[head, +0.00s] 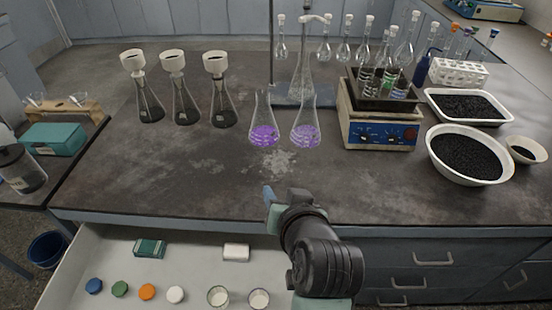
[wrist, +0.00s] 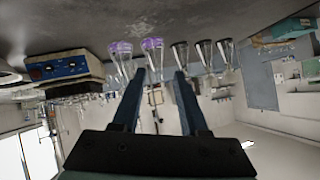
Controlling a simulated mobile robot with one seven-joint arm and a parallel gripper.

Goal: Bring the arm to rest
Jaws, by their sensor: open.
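My arm reaches over the front edge of the dark bench (head: 200,178) in the head view. My gripper (head: 268,193) is at its end, above the bench's front part, apart from the glassware. In the wrist view, which is upside down, my gripper's (wrist: 160,76) two blue fingers are spread, with nothing held between them. Two conical flasks with purple liquid, a left one (head: 264,130) and a right one (head: 305,130), stand upright beyond the gripper. They also show near the top of the wrist view.
Several funnel-topped flasks (head: 182,105) stand at left. An open drawer (head: 195,290) holding caps and jars lies below the bench edge. The bench's front left is clear.

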